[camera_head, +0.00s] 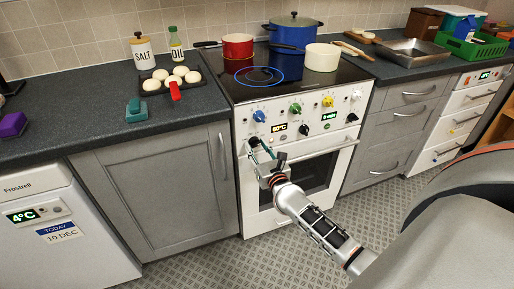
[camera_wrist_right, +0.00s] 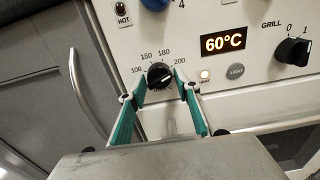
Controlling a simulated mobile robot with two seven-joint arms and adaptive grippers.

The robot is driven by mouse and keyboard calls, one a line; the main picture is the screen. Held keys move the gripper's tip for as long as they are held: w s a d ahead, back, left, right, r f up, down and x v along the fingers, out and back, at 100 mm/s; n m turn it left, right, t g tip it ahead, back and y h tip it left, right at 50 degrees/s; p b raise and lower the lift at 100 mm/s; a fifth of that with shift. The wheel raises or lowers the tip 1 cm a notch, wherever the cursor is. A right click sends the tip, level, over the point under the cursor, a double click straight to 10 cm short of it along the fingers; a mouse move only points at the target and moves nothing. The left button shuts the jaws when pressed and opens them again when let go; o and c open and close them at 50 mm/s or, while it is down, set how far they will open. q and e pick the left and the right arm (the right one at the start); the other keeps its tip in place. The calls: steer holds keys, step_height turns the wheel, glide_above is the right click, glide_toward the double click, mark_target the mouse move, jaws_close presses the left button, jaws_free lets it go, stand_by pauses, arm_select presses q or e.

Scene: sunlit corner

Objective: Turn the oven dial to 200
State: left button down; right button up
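The oven dial is a round black knob with a white pointer line, on the white front panel of the oven (camera_head: 318,110). In the wrist view the dial (camera_wrist_right: 159,76) has the marks 100, 150, 180 and 200 around it. Its pointer line looks slanted up to the right, toward the 200 side. My right gripper (camera_wrist_right: 159,94) is open, its two green-padded fingers to the left and right of the dial, with gaps visible. In the head view the right gripper (camera_head: 262,151) is at the panel's left end, largely covering the dial. My left gripper is not in view.
The oven display (camera_wrist_right: 225,41) reads 60°C, and a small heat light (camera_wrist_right: 204,75) glows. A grill knob (camera_wrist_right: 293,51) is to the right, a blue knob (camera_wrist_right: 155,3) above. The oven door handle (camera_head: 320,146) runs below the panel. A grey cupboard handle (camera_wrist_right: 88,92) is at left.

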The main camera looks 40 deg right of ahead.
steer(key=shift+o, duration=0.2)
steer(key=v, duration=1.2)
stand_by(0.4)
